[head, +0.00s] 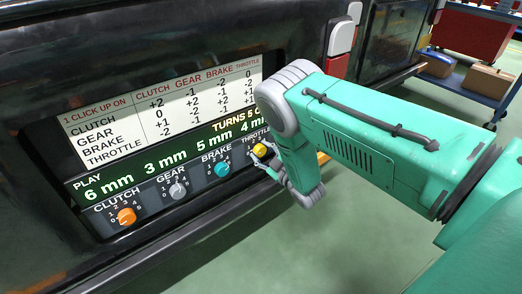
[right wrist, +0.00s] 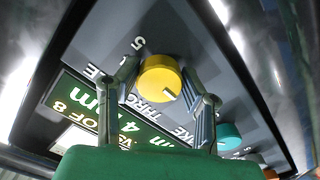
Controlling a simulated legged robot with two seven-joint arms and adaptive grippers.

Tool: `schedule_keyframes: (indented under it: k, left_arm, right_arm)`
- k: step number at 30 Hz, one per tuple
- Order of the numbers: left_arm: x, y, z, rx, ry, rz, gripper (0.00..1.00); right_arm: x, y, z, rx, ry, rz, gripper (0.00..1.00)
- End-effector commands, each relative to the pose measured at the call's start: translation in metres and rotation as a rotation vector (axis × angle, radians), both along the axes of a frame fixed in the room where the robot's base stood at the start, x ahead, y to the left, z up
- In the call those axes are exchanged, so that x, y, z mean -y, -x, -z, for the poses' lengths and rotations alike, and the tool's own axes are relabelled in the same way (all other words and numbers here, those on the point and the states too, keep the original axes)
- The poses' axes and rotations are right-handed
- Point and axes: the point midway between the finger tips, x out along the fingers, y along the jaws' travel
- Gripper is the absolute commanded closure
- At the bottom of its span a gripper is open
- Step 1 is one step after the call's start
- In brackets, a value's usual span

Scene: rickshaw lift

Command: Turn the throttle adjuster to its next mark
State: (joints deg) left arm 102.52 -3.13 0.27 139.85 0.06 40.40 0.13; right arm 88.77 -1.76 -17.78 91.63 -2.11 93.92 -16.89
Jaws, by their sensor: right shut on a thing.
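The yellow throttle adjuster (head: 262,148) is the rightmost knob on the dark control panel (head: 150,206) in the head view. My right gripper (head: 264,158) reaches it from the right and partly covers it and its scale. In the right wrist view the yellow throttle adjuster (right wrist: 158,76) sits between the two fingers of my right gripper (right wrist: 163,82), which are shut on it. The other scale marks are hidden or unclear. My left gripper is in neither view.
Left of it sit the teal brake knob (head: 222,169), grey gear knob (head: 178,191) and orange clutch knob (head: 126,216). The display (head: 160,105) above reads play 6, 3, 5 and 4 mm; its turns line is partly covered. Green floor lies clear below right.

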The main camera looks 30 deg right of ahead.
Motion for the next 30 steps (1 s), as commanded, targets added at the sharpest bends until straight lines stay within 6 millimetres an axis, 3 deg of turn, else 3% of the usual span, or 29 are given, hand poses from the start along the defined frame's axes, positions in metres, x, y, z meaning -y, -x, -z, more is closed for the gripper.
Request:
schedule_keyframes:
  k: [12, 30]
  left_arm:
    - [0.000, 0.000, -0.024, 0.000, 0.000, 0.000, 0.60]
    - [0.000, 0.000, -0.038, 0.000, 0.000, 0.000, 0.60]
  right_arm:
    - [0.000, 0.002, 0.002, -0.038, -0.381, 0.003, 0.93]
    - [0.000, 0.003, 0.004, -0.084, -0.935, 0.004, 0.93]
